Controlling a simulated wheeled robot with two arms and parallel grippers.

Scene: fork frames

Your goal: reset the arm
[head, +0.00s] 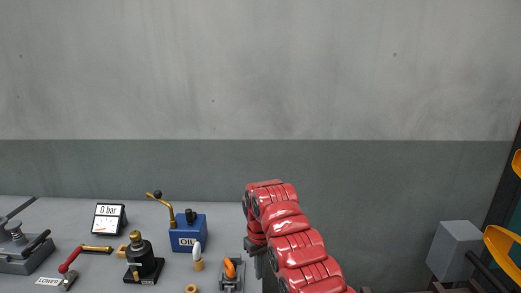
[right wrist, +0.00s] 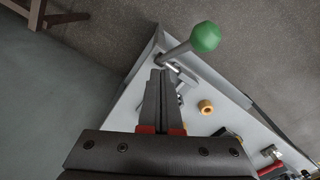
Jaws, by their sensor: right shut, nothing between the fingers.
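My right arm, red, reaches over the grey bench (head: 75,212) from the lower right in the head view. Its gripper (head: 258,264) points down beside a small grey fixture with an orange part (head: 230,270), and is partly hidden by the arm. In the right wrist view the gripper (right wrist: 161,74) has its two dark fingers together with nothing between them. A grey lever with a green knob (right wrist: 206,37) stands just past the fingertips; I cannot tell whether they touch. My left gripper is not in view.
On the bench stand a blue oil box (head: 187,236), a gauge reading 0 bar (head: 108,219), a black cylinder with a brass top (head: 144,263) and a red-handled lever (head: 70,260). A grey box (head: 455,250) stands at right. A wall rises behind.

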